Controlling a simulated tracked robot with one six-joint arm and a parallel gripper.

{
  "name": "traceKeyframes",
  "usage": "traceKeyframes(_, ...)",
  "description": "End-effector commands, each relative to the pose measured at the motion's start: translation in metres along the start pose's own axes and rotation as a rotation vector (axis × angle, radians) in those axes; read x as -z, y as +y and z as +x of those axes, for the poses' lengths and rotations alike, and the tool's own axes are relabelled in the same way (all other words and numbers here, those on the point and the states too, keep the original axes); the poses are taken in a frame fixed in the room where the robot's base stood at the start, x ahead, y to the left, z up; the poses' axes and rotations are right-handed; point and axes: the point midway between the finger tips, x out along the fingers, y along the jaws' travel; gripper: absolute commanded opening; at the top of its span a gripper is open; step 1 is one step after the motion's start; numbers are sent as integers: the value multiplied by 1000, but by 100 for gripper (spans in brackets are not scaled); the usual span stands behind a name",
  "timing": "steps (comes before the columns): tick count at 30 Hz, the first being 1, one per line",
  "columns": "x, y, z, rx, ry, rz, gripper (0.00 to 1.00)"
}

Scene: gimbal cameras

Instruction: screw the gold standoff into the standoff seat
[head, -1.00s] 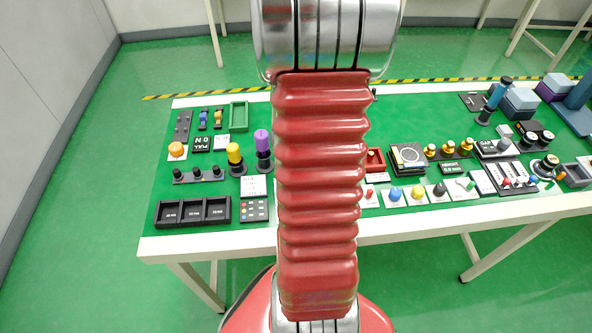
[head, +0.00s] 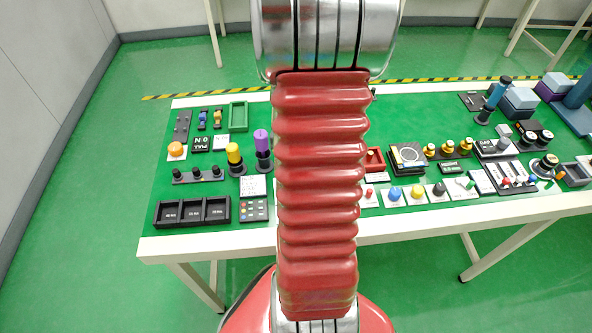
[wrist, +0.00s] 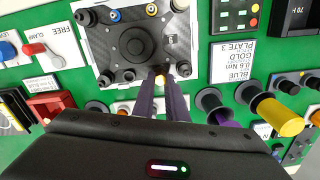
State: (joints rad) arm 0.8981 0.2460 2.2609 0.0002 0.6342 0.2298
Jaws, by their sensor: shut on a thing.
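In the wrist view my gripper (wrist: 162,83) has its two long dark fingers close together, shut on a small gold standoff (wrist: 160,77). The gold piece shows only as a small bit at the fingertips, at the lower edge of a dark grey plate (wrist: 135,42). Several dark round seats stand near the plate's edges, one (wrist: 184,69) just right of the fingertips. I cannot tell whether the gold standoff touches a seat; the fingers hide its lower part. In the head view my red arm hides the gripper and the plate.
A blue piece (wrist: 114,15) and another gold piece (wrist: 152,10) stand at the plate's far edge. A yellow-capped post (wrist: 283,115) and a purple-capped post (wrist: 214,106) stand right of my fingers. A white label (wrist: 232,60) lies right of the plate.

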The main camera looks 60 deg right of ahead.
Motion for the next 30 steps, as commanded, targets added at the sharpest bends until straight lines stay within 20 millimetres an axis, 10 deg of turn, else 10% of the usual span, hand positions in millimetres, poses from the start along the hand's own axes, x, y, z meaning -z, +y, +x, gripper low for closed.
traceKeyframes(7,-1,0,1,-1,-3,-1,0)
traceKeyframes(8,-1,0,1,-1,-3,-1,14)
traceKeyframes(16,0,0,1,0,-1,-1,33)
traceKeyframes(30,1,-1,-10,1,3,-1,34)
